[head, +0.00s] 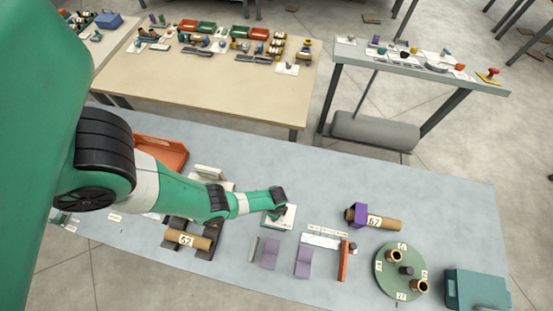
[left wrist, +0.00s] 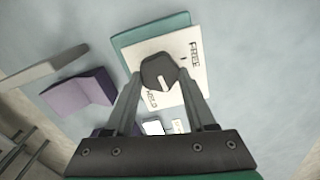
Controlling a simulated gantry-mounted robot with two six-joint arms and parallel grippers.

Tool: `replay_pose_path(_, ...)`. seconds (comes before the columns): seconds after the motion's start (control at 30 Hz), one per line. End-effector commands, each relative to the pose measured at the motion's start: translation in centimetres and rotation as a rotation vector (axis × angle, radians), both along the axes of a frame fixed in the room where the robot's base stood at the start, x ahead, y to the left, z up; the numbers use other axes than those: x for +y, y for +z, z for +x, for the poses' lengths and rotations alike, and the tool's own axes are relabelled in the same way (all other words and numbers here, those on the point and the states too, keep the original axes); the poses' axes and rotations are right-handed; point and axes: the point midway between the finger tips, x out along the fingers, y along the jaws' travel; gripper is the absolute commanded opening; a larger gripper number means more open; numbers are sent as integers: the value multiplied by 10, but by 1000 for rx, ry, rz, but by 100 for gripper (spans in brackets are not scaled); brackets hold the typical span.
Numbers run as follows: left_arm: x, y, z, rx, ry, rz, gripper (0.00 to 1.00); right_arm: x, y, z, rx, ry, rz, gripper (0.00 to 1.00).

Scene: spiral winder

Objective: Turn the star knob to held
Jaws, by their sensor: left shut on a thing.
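The star knob (left wrist: 157,70) is dark grey with a short white line on its top. It sits on a white plate marked FREE and HELD (left wrist: 190,75), on a teal base. In the left wrist view FREE is at the upper right and HELD at the lower left, partly hidden by a finger. I cannot tell which word the line marks. My left gripper (left wrist: 160,82) is shut on the knob, a finger on either side. In the head view my left gripper (head: 279,208) is over the plate (head: 288,217) and hides the knob. My right gripper is not in view.
Purple blocks (head: 270,254) stand just in front of the plate. A ruler-like white strip (head: 321,241), an orange bar (head: 344,262) and a green round turntable (head: 387,288) lie to the right. A cradle with a tube marked 67 (head: 187,239) is at the left.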

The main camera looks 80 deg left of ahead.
Motion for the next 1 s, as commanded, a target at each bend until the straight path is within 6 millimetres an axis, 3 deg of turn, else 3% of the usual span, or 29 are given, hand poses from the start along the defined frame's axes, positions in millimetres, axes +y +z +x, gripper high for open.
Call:
replay_pose_path(0.5,-1,-1,-2,0,-453,0,0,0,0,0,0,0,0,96)
replay_pose_path(1.0,-2,-1,-3,1,-643,0,0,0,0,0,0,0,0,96)
